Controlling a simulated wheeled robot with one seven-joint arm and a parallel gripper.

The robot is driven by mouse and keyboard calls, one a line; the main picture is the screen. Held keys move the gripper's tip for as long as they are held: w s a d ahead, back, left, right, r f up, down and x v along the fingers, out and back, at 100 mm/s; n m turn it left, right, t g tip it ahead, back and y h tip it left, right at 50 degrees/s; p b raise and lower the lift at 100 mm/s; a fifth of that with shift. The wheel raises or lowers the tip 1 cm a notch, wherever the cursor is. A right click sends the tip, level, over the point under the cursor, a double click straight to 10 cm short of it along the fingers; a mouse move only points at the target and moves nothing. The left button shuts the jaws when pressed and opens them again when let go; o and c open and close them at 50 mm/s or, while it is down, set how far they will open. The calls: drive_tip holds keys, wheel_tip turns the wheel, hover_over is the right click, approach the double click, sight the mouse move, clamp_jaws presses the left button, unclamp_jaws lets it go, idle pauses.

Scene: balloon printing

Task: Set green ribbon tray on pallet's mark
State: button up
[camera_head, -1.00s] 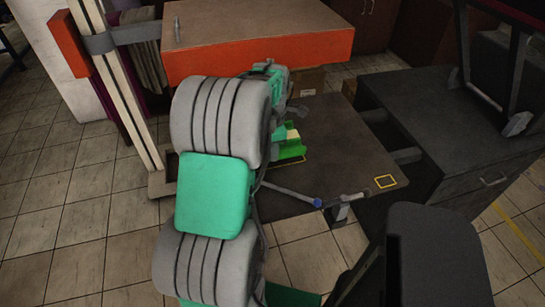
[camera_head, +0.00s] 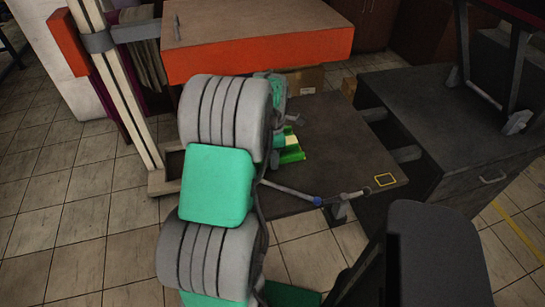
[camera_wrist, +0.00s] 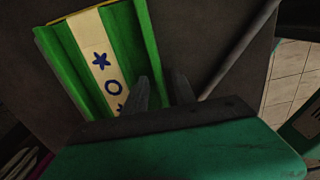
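The green ribbon tray (camera_head: 291,156) lies on the dark flat top (camera_head: 335,135), partly hidden behind my arm in the head view. In the wrist view the tray (camera_wrist: 128,42) is at the upper left, with a cream strip (camera_wrist: 97,50) bearing blue star and ring marks. A thin yellow line (camera_wrist: 80,17) shows along its far edge. The left finger overlaps the tray's right edge in the picture; contact cannot be told. My fingers are hidden in the head view.
An orange-sided table (camera_head: 262,60) stands behind, and a dark cabinet (camera_head: 440,120) at right.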

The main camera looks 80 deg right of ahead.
wheel_tip(320, 180, up, 12)
drive_tip(key=w+a+r+m, duration=0.1)
drive_tip(key=w+a, duration=0.3)
drive_tip(key=w, duration=0.3)
drive_tip(key=w+a+r, duration=0.1)
drive_tip(key=w+a, duration=0.4)
drive_tip(key=w, duration=0.3)
drive_tip(key=w+a+m+t+h, duration=0.1)
drive_tip(key=w+a, duration=0.4)
drive_tip(key=a, duration=0.2)
drive_tip(key=w+a+m, duration=0.1)
drive_tip(key=w+a, duration=0.3)
drive_tip(key=a, duration=0.3)
drive_tip(key=a+f+m+t+y, duration=0.1)
drive_tip(key=a+f+m+t, duration=0.1)
drive_tip(key=a, duration=2.2)
drive_tip(key=shift+a+f+m, duration=0.3)
drive_tip(key=shift+f+m, duration=0.1)
drive_tip(key=shift+m, duration=0.2)
